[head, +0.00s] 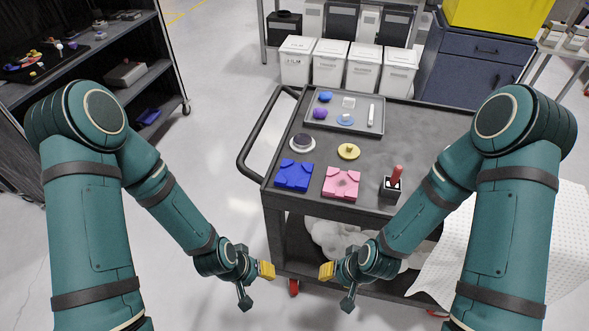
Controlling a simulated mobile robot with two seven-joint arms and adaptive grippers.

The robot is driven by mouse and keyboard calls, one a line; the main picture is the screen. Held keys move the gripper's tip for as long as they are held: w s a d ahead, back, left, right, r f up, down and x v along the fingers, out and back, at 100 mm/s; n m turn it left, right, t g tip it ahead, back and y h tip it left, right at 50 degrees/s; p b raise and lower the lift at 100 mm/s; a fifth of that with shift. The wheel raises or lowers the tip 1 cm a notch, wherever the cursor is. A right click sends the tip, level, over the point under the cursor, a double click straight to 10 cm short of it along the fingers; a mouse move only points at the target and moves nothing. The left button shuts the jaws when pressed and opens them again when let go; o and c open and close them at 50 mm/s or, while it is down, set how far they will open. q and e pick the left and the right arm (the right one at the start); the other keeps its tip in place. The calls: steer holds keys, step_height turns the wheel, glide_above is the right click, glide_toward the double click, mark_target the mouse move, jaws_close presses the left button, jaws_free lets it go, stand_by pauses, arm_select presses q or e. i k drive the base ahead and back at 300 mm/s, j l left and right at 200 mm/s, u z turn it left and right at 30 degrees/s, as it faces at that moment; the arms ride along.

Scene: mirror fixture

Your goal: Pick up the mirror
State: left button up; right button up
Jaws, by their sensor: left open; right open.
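No thing on the dark grey cart (420,125) shows plainly as a mirror. A round white piece with a dark, glossy top (302,142) lies at the cart's left side. A small clear square piece (348,102) lies in the grey tray (368,129). I cannot tell whether either is the mirror. My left gripper (267,271) and my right gripper (325,271) have yellow fingertips. Both are open and empty, in front of the cart's near edge and apart from everything on its top. They point toward each other.
A blue fixture block (293,175), a pink fixture block (341,183), a yellow disc (348,151) and a black holder with a red-handled tool (391,187) stand on the cart. The tray also holds blue, purple and white pieces. A handle rail (250,140) edges the cart's left.

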mark_target(302, 141)
steer(key=i+j, duration=0.15)
steer(key=j, duration=0.25)
steer(key=i+j+z, duration=0.15)
steer(key=j, duration=0.25)
steer(key=i+j, duration=0.1)
steer(key=j, duration=0.3)
steer(key=i+j+z, duration=0.15)
steer(key=j, duration=0.3)
steer(key=i+j, duration=0.1)
steer(key=j, duration=0.2)
steer(key=i+j+z, duration=0.15)
steer(key=j, duration=0.45)
steer(key=i+z, duration=0.05)
steer(key=i, duration=0.05)
